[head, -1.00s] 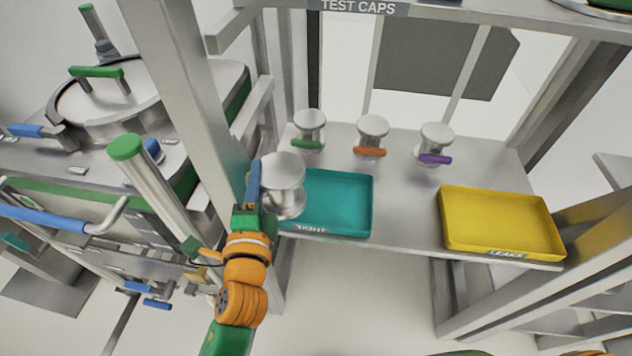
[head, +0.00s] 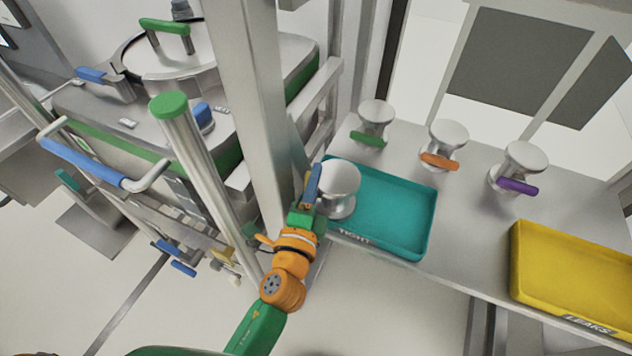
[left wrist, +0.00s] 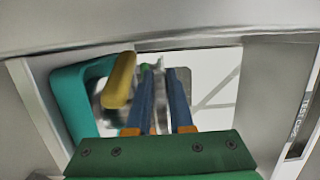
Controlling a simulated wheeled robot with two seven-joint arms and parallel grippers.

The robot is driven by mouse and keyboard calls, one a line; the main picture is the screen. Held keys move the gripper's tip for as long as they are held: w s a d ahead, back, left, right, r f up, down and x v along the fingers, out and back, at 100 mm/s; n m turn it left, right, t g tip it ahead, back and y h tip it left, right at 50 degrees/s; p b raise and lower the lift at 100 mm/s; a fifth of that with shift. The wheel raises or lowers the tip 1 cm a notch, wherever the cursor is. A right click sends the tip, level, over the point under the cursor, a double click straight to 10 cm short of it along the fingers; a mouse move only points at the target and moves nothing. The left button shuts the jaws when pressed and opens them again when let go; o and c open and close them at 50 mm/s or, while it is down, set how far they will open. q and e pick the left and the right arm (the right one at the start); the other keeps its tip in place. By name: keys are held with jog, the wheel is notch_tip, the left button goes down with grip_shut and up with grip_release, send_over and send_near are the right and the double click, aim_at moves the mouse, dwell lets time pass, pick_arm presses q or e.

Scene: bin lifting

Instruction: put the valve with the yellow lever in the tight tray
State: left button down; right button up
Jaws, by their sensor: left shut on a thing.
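A silver valve (head: 341,178) is at the left end of the teal tray labelled TIGHT (head: 405,250). My left gripper (head: 313,184) is shut on this valve from its left side. In the left wrist view a yellow lever (left wrist: 119,80) shows beside the blue fingers (left wrist: 163,103), with the teal tray (left wrist: 72,100) behind it. The valve looks upright and overlaps the tray's left edge in the head view. I cannot tell whether its base touches the tray floor. My right gripper is not in view.
Three other valves stand behind the tray, with a green lever (head: 368,139), an orange lever (head: 439,161) and a purple lever (head: 517,186). A yellow tray labelled LEAKS (head: 575,285) lies to the right. A metal post (head: 250,110) rises close to my left gripper.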

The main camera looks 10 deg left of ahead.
pick_arm(q)
jog(key=shift+r, duration=0.15)
jog(key=shift+s, duration=0.1)
jog(key=c, duration=0.8)
grip_release()
jog(key=shift+f, duration=0.2)
